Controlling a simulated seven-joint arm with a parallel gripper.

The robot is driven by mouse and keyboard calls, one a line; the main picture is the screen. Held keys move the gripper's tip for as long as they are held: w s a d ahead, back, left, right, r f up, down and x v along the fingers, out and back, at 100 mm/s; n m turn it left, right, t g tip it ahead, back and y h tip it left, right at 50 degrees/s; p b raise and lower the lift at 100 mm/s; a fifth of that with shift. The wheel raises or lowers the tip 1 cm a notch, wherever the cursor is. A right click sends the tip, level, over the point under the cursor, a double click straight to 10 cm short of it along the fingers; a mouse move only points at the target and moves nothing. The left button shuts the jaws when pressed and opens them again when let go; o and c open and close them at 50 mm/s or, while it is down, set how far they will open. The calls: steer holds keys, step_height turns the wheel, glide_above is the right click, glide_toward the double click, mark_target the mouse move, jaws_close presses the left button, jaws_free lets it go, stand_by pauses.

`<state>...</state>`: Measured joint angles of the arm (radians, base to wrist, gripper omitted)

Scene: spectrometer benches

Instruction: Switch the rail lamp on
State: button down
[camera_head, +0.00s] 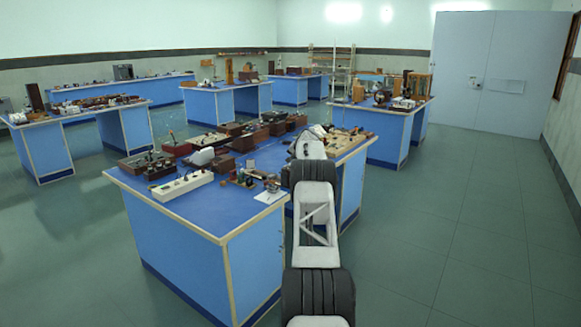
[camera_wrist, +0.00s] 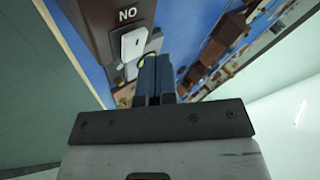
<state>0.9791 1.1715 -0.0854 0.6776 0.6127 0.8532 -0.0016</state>
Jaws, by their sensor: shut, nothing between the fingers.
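My gripper (camera_wrist: 154,68) shows in the wrist view with its two dark fingers shut together and nothing between them. A white switch lever (camera_wrist: 133,45) sits on a brown panel (camera_wrist: 88,22), just left of the fingertips. The fingers lie close beside the lever; I cannot tell whether they touch it. Letters on the panel read "NO" in this picture, which looks upside down. A small yellow-green curve shows by the fingertips. In the head view my arm reaches over the near blue bench (camera_head: 180,215) and hides the fingertips and the switch. I cannot make out the lamp or whether it is lit.
A white power strip (camera_head: 182,186), a small optical device (camera_head: 240,178) and several brown boxes (camera_head: 253,136) crowd the near bench. A wooden board (camera_head: 350,143) with parts lies right of my arm. Another blue bench (camera_head: 390,130) stands behind. The floor (camera_head: 450,240) at right is clear.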

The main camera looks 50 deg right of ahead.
steer(key=shift+f, duration=0.2)
steer(key=shift+f, duration=0.2)
steer(key=shift+a+f, duration=0.1)
steer(key=shift+f, duration=0.25)
stand_by(0.9)
steer(key=shift+r, duration=0.15)
steer(key=shift+r, duration=0.6)
steer(key=shift+r, duration=0.1)
stand_by(0.4)
steer(key=shift+d+r, duration=0.25)
steer(key=shift+r, duration=0.95)
steer(key=shift+d+r, duration=0.2)
steer(key=shift+r, duration=1)
